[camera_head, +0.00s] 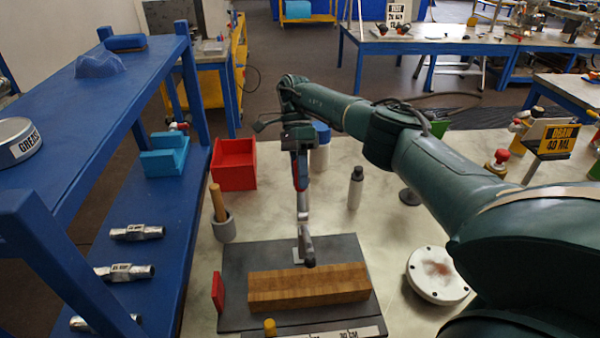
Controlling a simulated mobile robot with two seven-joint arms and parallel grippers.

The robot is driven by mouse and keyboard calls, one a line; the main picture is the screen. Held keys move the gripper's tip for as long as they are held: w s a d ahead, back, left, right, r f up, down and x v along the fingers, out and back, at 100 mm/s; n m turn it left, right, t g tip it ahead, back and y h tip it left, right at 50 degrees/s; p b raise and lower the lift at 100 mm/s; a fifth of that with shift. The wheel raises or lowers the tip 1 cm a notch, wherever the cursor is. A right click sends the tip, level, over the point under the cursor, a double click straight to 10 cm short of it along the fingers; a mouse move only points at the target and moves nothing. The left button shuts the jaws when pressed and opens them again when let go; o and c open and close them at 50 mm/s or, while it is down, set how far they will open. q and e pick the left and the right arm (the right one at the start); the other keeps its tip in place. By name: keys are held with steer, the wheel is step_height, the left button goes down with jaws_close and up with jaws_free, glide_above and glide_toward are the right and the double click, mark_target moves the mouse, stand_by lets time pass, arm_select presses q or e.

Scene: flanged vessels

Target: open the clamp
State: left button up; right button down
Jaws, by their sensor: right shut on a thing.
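The clamp (303,215) stands on a dark grey base plate (237,262). It has a slim red upper part like a handle, pointing up, and a silver metal part below it. Its dark lower end is at the back edge of a wooden block (310,287); I cannot tell whether it presses on the block. My right gripper (299,152) points down from above and is shut on the red handle, hiding its upper end. My left gripper is not in view.
A white flanged disc (437,275) lies to the right. A blue shelf (150,215) borders the left. Pale tabletop is clear between them.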

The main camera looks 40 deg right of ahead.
stand_by(0.6)
steer(key=c, duration=1.2)
jaws_free()
step_height(320, 180, up, 8)
steer(key=p, duration=0.3)
steer(key=shift+w+p, duration=0.1)
steer(key=shift+p, duration=0.25)
steer(key=shift+r, duration=0.7)
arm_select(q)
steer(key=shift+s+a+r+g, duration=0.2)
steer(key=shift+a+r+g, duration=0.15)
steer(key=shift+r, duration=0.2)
arm_select(e)
steer(key=shift+r, duration=0.25)
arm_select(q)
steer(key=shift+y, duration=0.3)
